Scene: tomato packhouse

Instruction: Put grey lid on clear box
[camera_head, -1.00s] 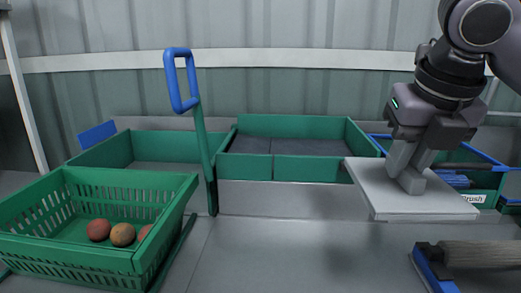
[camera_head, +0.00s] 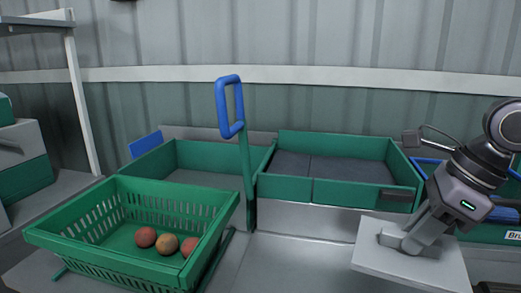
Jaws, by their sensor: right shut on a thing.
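The grey lid (camera_head: 383,262) is a flat pale slab at the lower right of the head view. My right gripper (camera_head: 405,243) is shut on a raised part at the top of the lid and holds it tilted, above the grey bench. My left gripper is not in view. No clear box can be made out in this view.
A green slatted crate (camera_head: 83,257) with several reddish tomatoes (camera_head: 167,243) stands at the front left. Behind it are green trays (camera_head: 285,187) and an upright post with a blue loop handle (camera_head: 230,107). Bare bench (camera_head: 290,262) lies between crate and lid.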

